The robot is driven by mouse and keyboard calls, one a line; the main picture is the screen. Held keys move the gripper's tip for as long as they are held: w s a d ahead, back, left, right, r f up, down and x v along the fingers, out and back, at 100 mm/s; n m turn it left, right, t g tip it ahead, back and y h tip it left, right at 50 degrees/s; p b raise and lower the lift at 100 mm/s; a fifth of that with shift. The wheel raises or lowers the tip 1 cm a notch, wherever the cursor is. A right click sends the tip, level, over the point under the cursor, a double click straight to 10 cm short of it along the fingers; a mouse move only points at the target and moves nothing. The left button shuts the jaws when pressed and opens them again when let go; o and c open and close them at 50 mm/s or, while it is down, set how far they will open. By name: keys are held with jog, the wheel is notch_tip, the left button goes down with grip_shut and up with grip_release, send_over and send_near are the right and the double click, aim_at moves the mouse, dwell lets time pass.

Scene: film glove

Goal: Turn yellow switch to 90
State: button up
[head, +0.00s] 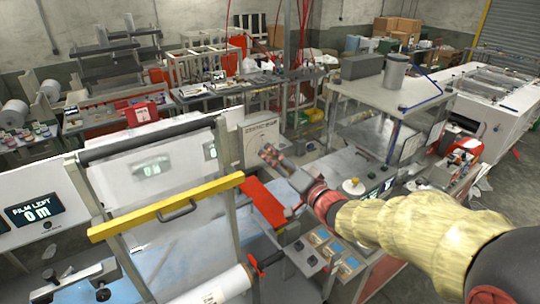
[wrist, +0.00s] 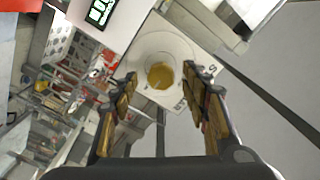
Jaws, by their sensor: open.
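The yellow switch (wrist: 160,76) shows in the wrist view as a round knob at the centre of a white round dial (wrist: 178,47) on a pale panel. My gripper (wrist: 159,74) is open, with one finger at each side of the switch in the picture. I see no clear contact, and the gap in depth is hard to judge. In the head view my gripper (head: 268,155) is in front of an upright white panel (head: 262,134). I cannot make out the switch there. The switch's angle is too small to read.
In the head view, a yellow bar with a handle (head: 165,208) and a clear cover stand left of my gripper. A table with a metal canister (head: 395,75) stands to the right.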

jog(key=v, duration=0.9)
jog(key=d+f+n+g+h, duration=0.2)
jog(key=d+f+h, duration=0.5)
jog(key=d+f, duration=0.35)
jog(key=s+d+f+g+h+b, duration=0.4)
jog(key=s+d+f, duration=0.2)
jog(key=s+f, duration=0.15)
jog(key=s+a+f+g+b, duration=0.1)
jog(key=s+f+b, duration=0.7)
jog(key=s+b, duration=0.2)
jog(key=s+a+f+n+g+y+b, duration=0.1)
jog(key=s+a+f+g+b, duration=0.1)
jog(key=s+f+b, duration=0.6)
jog(key=s+b, duration=0.2)
jog(key=b, duration=0.4)
jog(key=shift+s+a+f+n, duration=0.25)
jog(key=shift+s+f+n, duration=0.05)
jog(key=shift+s, duration=0.1)
